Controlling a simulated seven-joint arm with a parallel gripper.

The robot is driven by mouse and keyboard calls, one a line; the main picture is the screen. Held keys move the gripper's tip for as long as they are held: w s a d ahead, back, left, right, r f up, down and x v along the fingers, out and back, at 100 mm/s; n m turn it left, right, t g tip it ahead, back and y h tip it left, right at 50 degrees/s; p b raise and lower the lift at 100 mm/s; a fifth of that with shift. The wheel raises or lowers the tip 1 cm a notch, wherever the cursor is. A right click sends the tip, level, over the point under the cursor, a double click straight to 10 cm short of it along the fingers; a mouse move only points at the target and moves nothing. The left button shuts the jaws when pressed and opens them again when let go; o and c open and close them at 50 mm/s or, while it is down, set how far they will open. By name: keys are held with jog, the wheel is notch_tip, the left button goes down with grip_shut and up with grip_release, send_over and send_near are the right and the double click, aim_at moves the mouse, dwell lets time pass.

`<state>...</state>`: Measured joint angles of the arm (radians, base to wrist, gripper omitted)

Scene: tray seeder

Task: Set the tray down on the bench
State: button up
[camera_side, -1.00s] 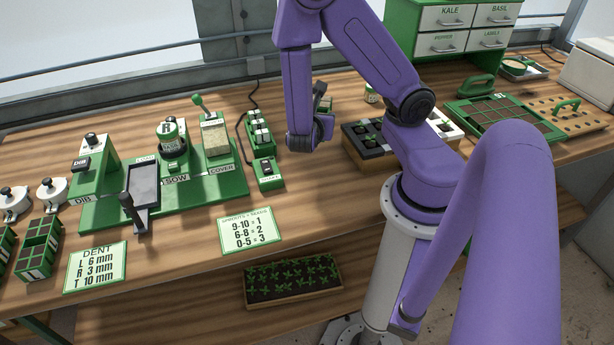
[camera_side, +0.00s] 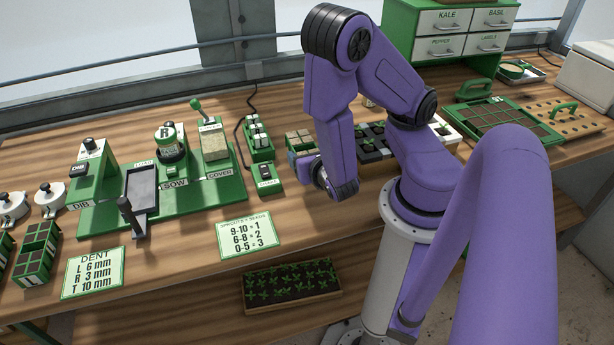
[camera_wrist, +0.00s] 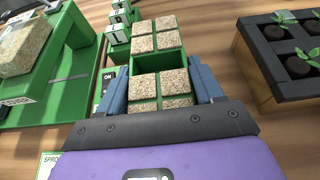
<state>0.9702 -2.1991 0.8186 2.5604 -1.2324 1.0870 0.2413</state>
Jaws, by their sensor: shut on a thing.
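The tray is a small green one with speckled tan cells; its green wall (camera_wrist: 158,63) shows in a bare gap between the far and near cells. My gripper (camera_wrist: 158,86) is shut on it, with one blue finger on each side, in the wrist view. In the side view the tray (camera_side: 300,142) is beyond my gripper (camera_side: 303,165), partly hidden by the arm. The wooden bench (camera_side: 205,235) lies below. I cannot tell whether the tray's underside touches it.
A dark seedling tray (camera_wrist: 270,45) on a wooden base stands to the right. The green seeder base (camera_side: 105,212) is farther left. Bare bench lies in front.

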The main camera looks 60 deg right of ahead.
jog(key=shift+f, duration=2.95)
jog(key=o, duration=1.2)
jog(key=shift+f, duration=0.15)
jog(key=shift+o, duration=0.2)
